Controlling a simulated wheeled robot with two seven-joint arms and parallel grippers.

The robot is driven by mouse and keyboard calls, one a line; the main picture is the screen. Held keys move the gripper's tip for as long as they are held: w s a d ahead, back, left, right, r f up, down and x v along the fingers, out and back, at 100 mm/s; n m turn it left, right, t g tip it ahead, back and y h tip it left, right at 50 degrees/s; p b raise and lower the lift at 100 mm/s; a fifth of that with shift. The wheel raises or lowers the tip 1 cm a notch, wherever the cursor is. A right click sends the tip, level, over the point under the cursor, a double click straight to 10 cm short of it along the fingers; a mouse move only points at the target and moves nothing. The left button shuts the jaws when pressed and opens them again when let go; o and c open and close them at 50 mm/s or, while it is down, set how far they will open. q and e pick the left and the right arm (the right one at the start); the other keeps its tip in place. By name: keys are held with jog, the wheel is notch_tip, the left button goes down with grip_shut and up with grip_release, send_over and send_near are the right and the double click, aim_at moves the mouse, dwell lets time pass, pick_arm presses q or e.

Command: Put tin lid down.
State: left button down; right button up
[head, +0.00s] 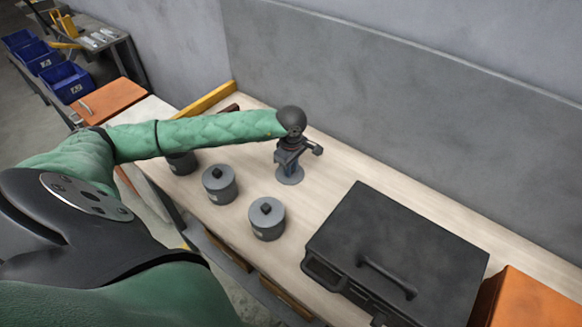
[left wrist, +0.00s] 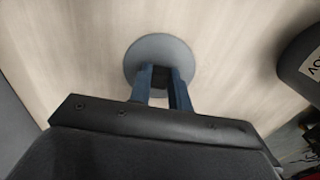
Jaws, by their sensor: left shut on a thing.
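The tin lid (head: 290,177) is a flat grey disc over the pale wooden bench, to the right of the tins and towards the wall. My left gripper (head: 291,166) is above it, pointing down and shut on its dark knob. In the left wrist view, the lid (left wrist: 160,48) lies beyond the blue fingers (left wrist: 161,82), with the knob between them. I cannot tell whether the lid touches the bench or hovers just above it. My right gripper is not in view.
My arm hides the top of another tin (head: 181,164). A black case (head: 400,240) and an orange box (head: 530,300) are at right. Bare bench (head: 335,170) lies between lid and case.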

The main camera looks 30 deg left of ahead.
pick_arm(q)
jog(key=c, duration=1.4)
grip_release()
jog(key=shift+o, duration=0.5)
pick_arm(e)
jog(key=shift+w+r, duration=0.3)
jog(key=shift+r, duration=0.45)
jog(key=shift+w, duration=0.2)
pick_arm(q)
jog(key=shift+r, duration=0.15)
notch_tip(320, 180, up, 3)
jog(key=shift+r+p, duration=0.15)
jog(key=shift+p, duration=0.35)
notch_tip(320, 180, up, 9)
jog(key=p, duration=0.1)
jog(key=shift+f, duration=0.2)
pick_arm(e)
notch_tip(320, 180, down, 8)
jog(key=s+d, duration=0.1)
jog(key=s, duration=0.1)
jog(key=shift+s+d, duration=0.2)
